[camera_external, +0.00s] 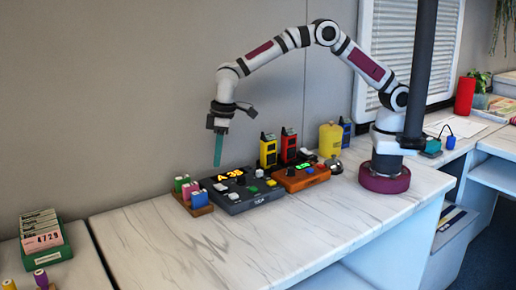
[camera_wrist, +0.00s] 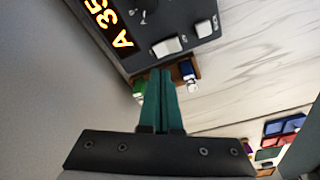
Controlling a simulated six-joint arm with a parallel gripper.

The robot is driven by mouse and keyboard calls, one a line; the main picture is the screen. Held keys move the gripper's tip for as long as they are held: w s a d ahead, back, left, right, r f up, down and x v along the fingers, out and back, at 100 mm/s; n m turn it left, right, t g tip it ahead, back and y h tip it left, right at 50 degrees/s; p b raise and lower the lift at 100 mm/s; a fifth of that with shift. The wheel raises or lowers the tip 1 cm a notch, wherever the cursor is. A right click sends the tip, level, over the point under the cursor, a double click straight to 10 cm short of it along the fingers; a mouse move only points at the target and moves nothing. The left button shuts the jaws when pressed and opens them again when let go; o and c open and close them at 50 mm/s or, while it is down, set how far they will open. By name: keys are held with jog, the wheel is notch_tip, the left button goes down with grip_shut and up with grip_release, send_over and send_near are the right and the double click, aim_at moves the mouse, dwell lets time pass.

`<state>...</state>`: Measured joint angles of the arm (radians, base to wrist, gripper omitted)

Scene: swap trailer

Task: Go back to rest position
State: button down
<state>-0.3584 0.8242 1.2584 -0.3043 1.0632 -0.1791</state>
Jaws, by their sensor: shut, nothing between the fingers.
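My gripper (camera_external: 219,148) hangs from the outstretched arm above the left part of the marble-topped counter, its teal fingers pointing down. In the wrist view its two teal fingers (camera_wrist: 161,95) lie together, shut and empty. The fingertips are in the air, above and close to the grey device (camera_external: 240,190) with a glowing amber display. In the wrist view that device (camera_wrist: 150,25) fills the top. In the wrist view the fingers partly hide this holder (camera_wrist: 185,70).
An orange device (camera_external: 301,178) with a green display stands right of the grey one. Behind are a yellow radio (camera_external: 268,152), a red radio (camera_external: 289,146) and a yellow canister (camera_external: 330,140). A green box of cards (camera_external: 44,245) is far left. The front counter (camera_external: 270,240) is clear.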

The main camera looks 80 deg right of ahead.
jog(key=shift+r, duration=0.55)
jog(key=s+d+r+m+g, duration=0.1)
jog(key=s+d+r+m, duration=0.1)
jog(key=s+d+r, duration=0.4)
jog(key=s+d+r+m, duration=0.2)
jog(key=s+d+r, duration=0.25)
jog(key=s, duration=0.35)
jog(key=s+d+m, duration=0.2)
jog(key=s, duration=0.9)
jog(key=s+d+m+g+y, duration=0.1)
jog(key=s+d+m, duration=0.1)
jog(key=s, duration=1)
jog(key=shift+d+f+m, duration=0.25)
jog(key=shift+f+m, duration=0.05)
